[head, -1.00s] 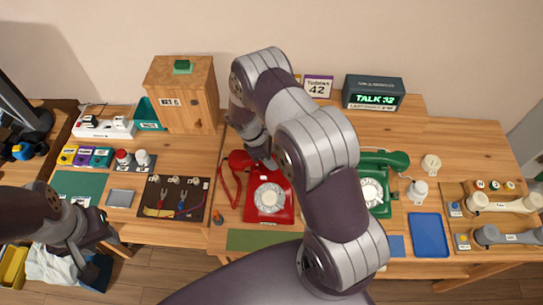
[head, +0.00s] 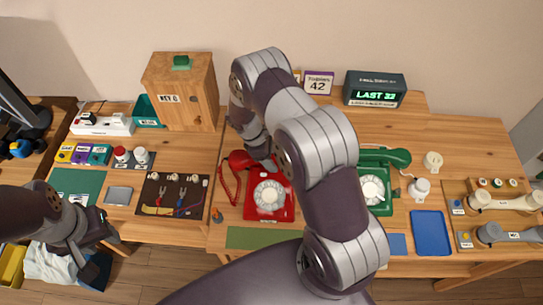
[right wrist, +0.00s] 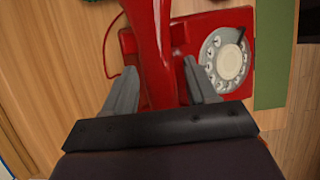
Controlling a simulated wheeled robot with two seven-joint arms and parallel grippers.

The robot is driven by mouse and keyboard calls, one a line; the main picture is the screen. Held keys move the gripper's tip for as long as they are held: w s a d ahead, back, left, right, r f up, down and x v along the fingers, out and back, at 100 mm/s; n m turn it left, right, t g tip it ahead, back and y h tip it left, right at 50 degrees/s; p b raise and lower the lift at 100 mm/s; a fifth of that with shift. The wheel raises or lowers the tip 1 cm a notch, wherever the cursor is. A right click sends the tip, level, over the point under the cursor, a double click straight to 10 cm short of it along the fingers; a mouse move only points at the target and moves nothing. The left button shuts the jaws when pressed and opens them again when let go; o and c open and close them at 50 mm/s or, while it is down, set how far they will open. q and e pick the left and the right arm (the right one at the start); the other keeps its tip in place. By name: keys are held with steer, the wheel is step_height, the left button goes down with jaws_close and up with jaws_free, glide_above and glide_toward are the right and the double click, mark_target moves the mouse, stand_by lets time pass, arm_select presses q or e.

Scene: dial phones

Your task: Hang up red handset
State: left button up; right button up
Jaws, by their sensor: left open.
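The red phone (head: 268,200) stands on the table in front of me, with its dial facing up. The red handset (head: 240,160) lies across the phone's back edge, and its left end sticks out past the body. The phone's dial shows to the right in the right wrist view. Whether the handset touches the cradle is hidden. My left gripper (head: 101,255) is open and empty at the lower left, near the table's front edge.
A green phone (head: 376,195) with its handset stands to the right, with a blue tray (head: 430,233) beyond it. A wooden box (head: 182,100) is at the back left. A dark tool board (head: 170,198) lies left of the red phone. A green mat (head: 258,239) lies in front.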

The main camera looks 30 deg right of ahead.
steer(key=shift+o, duration=0.4)
steer(key=shift+r, duration=0.1)
steer(key=b+v, duration=0.2)
steer(key=v, duration=0.7)
steer(key=shift+w+a+r+b, duration=0.1)
steer(key=shift+a+r+b, duration=0.1)
steer(key=shift+r+b, duration=0.15)
steer(key=p+v, duration=0.1)
steer(key=v, duration=0.1)
steer(key=shift+r, duration=0.35)
steer(key=shift+w, duration=0.1)
